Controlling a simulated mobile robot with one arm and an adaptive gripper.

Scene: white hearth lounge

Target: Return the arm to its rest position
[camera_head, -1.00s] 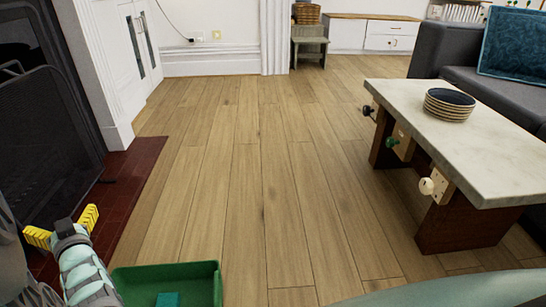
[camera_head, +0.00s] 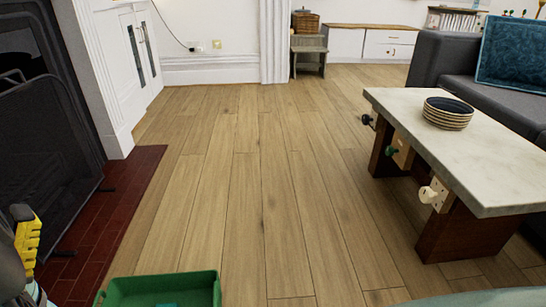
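My gripper (camera_head: 27,240) is at the lower left edge of the head view, in front of the dark fireplace screen. One yellow ribbed finger shows, with a dark part beside its top. The other finger is not clearly visible, so I cannot tell how far apart they are. No held object shows. Part of my pale arm is visible below the gripper, cut off by the frame's edge.
A green tray (camera_head: 205,280) is at the bottom edge, a teal thing partly visible inside. A marble-topped table (camera_head: 455,155) with stacked plates (camera_head: 447,112) stands right, before a grey sofa (camera_head: 435,65). The fireplace screen (camera_head: 45,165) is left. The middle wooden floor (camera_head: 250,170) is clear.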

